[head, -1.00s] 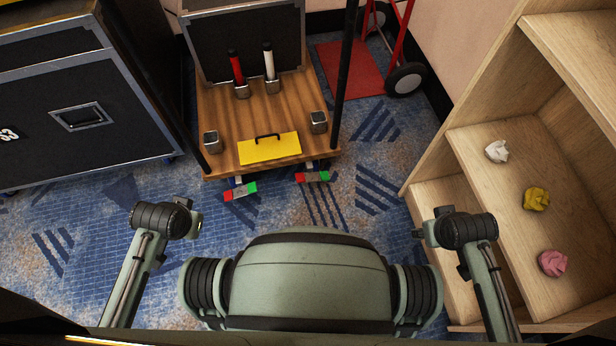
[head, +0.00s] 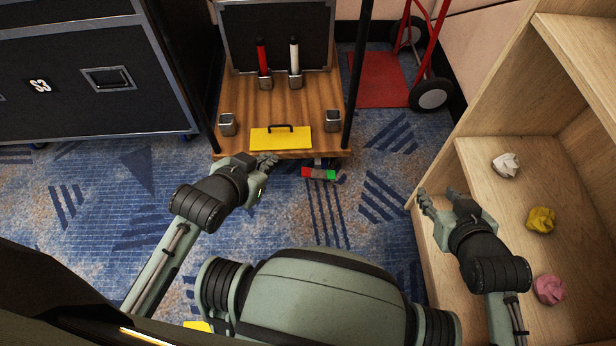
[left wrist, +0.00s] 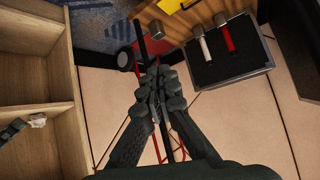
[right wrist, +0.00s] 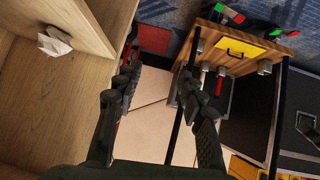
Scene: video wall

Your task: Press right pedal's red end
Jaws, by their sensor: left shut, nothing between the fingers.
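The right pedal (head: 319,173) sticks out low at the front of the wooden cart. Its red end (head: 307,172) is at the left and its green end (head: 331,174) at the right. In the right wrist view, both the right pedal (right wrist: 229,13) and the left pedal (right wrist: 284,33) show at the top. In the head view my left gripper covers the left pedal. My left gripper (head: 272,161) is shut and empty, left of the red end and apart from it in the picture. My right gripper (head: 432,198) is open and empty in front of the shelf.
The cart (head: 345,155) carries a yellow plate with a handle (head: 281,139) and a red and a white lever. A wooden shelf (head: 480,165) with crumpled papers stands close at the right. A black case (head: 95,85) stands at the left. Carpet between is clear.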

